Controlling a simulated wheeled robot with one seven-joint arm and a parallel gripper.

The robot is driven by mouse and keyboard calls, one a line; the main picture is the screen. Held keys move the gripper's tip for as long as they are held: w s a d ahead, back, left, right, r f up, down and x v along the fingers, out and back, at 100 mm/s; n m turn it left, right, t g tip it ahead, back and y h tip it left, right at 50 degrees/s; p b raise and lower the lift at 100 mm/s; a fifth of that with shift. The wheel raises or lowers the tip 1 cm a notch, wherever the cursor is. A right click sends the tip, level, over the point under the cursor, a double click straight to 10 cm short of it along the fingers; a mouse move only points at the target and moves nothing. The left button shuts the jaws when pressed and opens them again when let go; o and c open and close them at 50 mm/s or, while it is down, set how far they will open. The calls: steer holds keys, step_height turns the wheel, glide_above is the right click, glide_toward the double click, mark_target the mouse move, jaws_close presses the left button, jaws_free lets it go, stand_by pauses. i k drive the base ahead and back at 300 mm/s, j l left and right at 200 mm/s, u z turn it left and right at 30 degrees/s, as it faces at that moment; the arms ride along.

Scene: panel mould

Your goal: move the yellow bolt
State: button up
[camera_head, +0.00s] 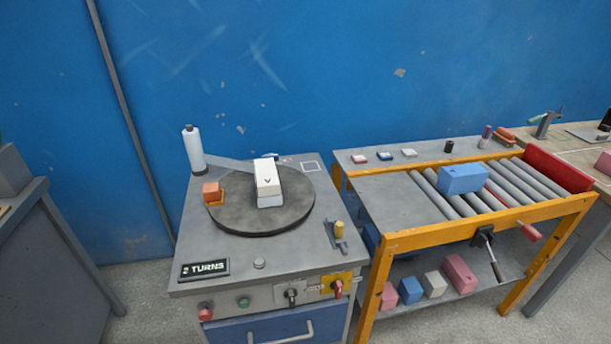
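A small yellow upright cylinder (339,230), which looks like the yellow bolt, stands at a small grey metal bracket (336,242). The bracket is on the right side of the grey machine top (215,251), in front and to the right of a dark round turntable (240,221). I cannot tell how the cylinder is joined to the bracket. My gripper is not in view.
A sign (205,269) reads "2 TURNS". At right, a roller table (433,240) carries a blue box (463,179); a crank (490,255) hangs at its front.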

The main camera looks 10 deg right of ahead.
mark_target(337, 227)
steer(key=i+l, duration=0.2)
steer(key=l, duration=0.15)
steer(key=i+l, duration=0.35)
steer(key=l, duration=0.3)
steer(key=i+l, duration=0.2)
steer(key=l+u, duration=0.05)
steer(key=l, duration=0.05)
